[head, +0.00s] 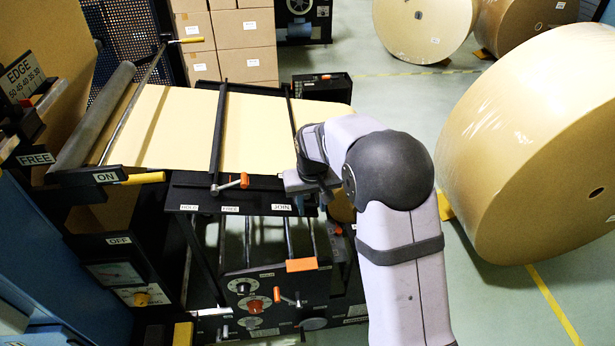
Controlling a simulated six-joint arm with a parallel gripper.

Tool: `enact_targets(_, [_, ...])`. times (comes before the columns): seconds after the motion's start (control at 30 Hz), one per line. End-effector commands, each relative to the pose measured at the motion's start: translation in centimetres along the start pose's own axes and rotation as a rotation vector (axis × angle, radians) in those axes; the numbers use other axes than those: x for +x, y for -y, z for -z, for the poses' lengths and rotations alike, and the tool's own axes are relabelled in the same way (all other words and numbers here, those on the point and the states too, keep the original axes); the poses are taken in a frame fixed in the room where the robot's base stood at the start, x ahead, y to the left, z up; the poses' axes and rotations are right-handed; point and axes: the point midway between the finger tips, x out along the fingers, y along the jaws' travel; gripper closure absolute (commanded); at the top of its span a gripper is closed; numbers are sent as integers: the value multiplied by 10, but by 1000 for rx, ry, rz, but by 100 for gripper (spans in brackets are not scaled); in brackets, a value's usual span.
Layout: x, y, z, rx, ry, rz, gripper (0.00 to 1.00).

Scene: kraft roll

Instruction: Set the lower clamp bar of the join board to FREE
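The join board (225,195) is a dark frame under a sheet of kraft paper (180,130). Two black clamp bars cross the sheet: a left bar (217,130) and a right bar (291,108). I cannot tell which one is the lower bar. A lever with an orange-red knob (244,181) points right from the near end of the left bar. Plates on the front edge read HOLD (189,208), FREE (230,209) and JOIN (282,207). My gripper (294,184) is at the near end of the right bar, by JOIN. My arm hides that bar's end; the finger gap is unclear.
Left of the board are a grey roller (92,115), a yellow lever (144,178) by an ON plate, and another FREE plate (36,159). Below is a knob panel (265,297) with an orange handle (301,265). A large kraft roll (535,150) stands right of my arm.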

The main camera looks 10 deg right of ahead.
Motion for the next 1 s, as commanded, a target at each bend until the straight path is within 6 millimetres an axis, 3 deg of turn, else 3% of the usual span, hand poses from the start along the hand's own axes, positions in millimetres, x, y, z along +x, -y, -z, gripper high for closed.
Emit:
enact_targets(0.03, [-14,-1,28,24,-59,-3,65])
enact_targets(0.1, [-35,-2,59,64,-133,-3,65])
enact_targets(0.2, [-58,-6,88,137,-203,-3,65])
enact_targets(0.4, [-56,-7,85,255,-194,1,65])
enact_targets(0.67, [-53,-7,85,271,-192,3,65])
enact_targets(1.0, [-19,-8,92,270,-189,2,65])
